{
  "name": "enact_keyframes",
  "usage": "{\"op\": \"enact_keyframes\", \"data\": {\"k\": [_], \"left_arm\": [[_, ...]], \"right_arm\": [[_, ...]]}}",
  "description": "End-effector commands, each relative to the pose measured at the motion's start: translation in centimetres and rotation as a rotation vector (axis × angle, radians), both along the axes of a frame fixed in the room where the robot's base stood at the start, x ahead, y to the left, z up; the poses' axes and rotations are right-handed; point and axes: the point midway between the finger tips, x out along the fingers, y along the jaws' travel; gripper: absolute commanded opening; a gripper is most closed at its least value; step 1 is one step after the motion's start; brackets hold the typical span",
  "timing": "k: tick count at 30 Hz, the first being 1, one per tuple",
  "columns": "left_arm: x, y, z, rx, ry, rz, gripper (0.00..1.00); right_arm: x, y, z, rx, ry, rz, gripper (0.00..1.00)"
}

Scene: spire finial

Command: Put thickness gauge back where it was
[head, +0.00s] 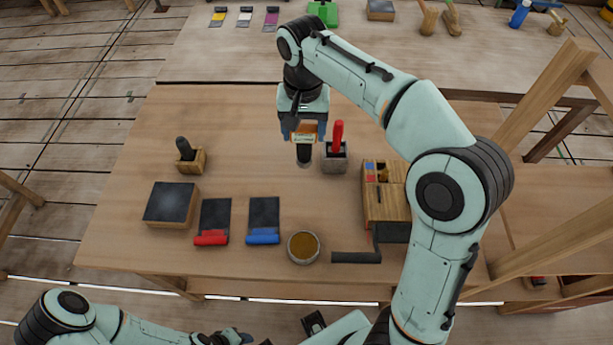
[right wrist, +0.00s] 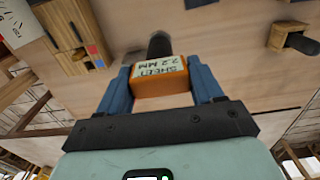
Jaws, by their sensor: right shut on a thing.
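The thickness gauge (head: 306,131) is an orange block with a pale label, held between the blue fingers of my right gripper (head: 304,133) over the back middle of the table. In the right wrist view the gauge (right wrist: 162,80) shows its label reading "SHEET 2.2 MM", with a finger on each side. A dark cylinder (head: 304,153) shows just below the gauge; I cannot tell whether it is part of it or separate. My left gripper (head: 222,338) is only partly visible at the bottom edge, away from the gauge, and its jaws are unclear.
A grey holder (head: 335,163) with a red-handled tool stands close right of the gauge. A wooden box (head: 381,205) stands farther right. Left are a wooden block with a dark peg (head: 191,160) and a dark-topped block (head: 171,204). Red and blue scrapers and a round tin (head: 303,248) lie in front.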

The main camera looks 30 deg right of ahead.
Motion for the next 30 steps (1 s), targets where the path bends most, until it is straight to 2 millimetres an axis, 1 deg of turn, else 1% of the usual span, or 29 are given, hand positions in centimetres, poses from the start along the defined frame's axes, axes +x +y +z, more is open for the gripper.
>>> {"op": "enact_keyframes", "data": {"k": [1,3,6,10,12,17,24,27,30], "left_arm": [[-0.5,0.0,-0.8,0.000,0.006,0.000,0.43],[-0.8,0.0,-1.3,0.000,0.009,0.000,0.43],[-1.1,0.0,-1.8,0.000,0.012,0.000,0.43],[-1.3,0.0,-2.3,0.000,0.015,0.000,0.43],[-1.4,0.0,-2.5,0.000,0.016,0.000,0.43],[-1.4,0.0,-2.6,0.000,0.017,0.000,0.43],[-1.7,0.0,-3.2,0.000,0.020,0.000,0.43],[-1.7,0.0,-3.2,0.000,0.020,0.000,0.43],[-1.7,0.0,-3.2,0.000,0.020,0.000,0.43]], "right_arm": [[-0.2,0.0,-1.9,-0.001,0.006,-0.001,0.24],[-0.2,0.0,-3.8,-0.001,0.006,0.000,0.24],[-0.2,0.0,-6.4,-0.001,0.006,-0.001,0.24],[-0.1,0.0,-9.1,0.001,0.003,0.000,0.24],[-0.1,0.0,-10.0,0.001,0.002,-0.001,0.24],[-0.1,0.0,-11.2,0.001,0.001,-0.001,0.24],[-0.1,0.0,-14.6,0.001,0.002,-0.001,0.24],[-0.1,0.0,-15.1,0.001,0.000,-0.001,0.24],[0.0,0.0,-15.1,0.002,-0.001,-0.001,0.24]]}}
